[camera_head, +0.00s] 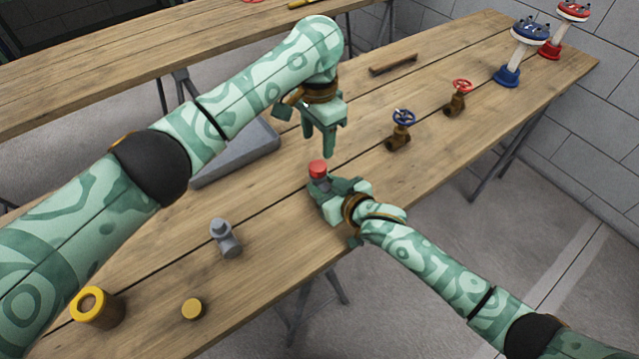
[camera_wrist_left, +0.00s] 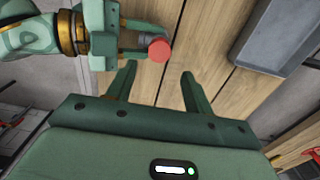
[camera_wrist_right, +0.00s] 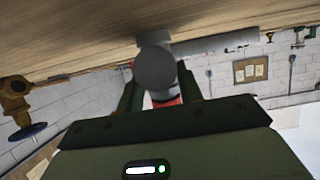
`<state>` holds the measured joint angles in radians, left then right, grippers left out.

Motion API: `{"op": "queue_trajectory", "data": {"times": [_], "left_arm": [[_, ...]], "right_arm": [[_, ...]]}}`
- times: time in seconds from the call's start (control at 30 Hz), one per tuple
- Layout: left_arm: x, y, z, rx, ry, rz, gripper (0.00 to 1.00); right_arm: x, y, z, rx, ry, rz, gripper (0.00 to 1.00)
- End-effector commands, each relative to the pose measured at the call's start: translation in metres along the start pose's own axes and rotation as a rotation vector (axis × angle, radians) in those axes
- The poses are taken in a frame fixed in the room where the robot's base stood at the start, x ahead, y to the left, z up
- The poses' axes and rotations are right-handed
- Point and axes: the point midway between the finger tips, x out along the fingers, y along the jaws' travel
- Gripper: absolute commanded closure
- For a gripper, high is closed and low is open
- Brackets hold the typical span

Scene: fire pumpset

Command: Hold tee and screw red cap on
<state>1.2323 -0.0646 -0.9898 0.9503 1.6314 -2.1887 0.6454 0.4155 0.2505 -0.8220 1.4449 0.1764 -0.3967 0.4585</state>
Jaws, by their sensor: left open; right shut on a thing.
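The grey tee (camera_head: 321,184) is held in my right gripper (camera_head: 330,189) at the table's front edge; the fingers hide part of it. It also shows in the right wrist view (camera_wrist_right: 155,68), between the fingers. The red cap (camera_head: 317,168) sits on the upper end of the tee; whether it is threaded cannot be told. In the left wrist view the red cap (camera_wrist_left: 159,50) lies just beyond the fingertips. My left gripper (camera_head: 318,145) is open and empty, pointing down above the cap and apart from it.
A grey tray (camera_head: 240,153) lies behind my left arm. A grey fitting (camera_head: 225,238), a yellow cap (camera_head: 193,308) and a yellow-rimmed cylinder (camera_head: 97,308) stand at the front left. Blue-wheel (camera_head: 400,130) and red-wheel (camera_head: 458,98) valves stand to the right, with bare wood between.

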Motion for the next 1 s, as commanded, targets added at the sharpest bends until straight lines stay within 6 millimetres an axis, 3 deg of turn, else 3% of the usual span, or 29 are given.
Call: {"op": "queue_trajectory", "data": {"times": [0.37,0.8,1.0], "left_arm": [[0.006,0.000,0.000,0.000,-0.002,0.002,0.48],[0.068,0.000,0.000,0.001,-0.003,0.001,0.48],[0.080,0.000,0.000,0.002,0.000,0.000,0.48]], "right_arm": [[0.000,0.000,0.001,0.000,-0.001,0.001,1.00],[0.000,0.000,0.001,0.000,-0.001,0.001,1.00],[0.000,0.000,0.001,0.000,-0.001,0.001,1.00]]}}
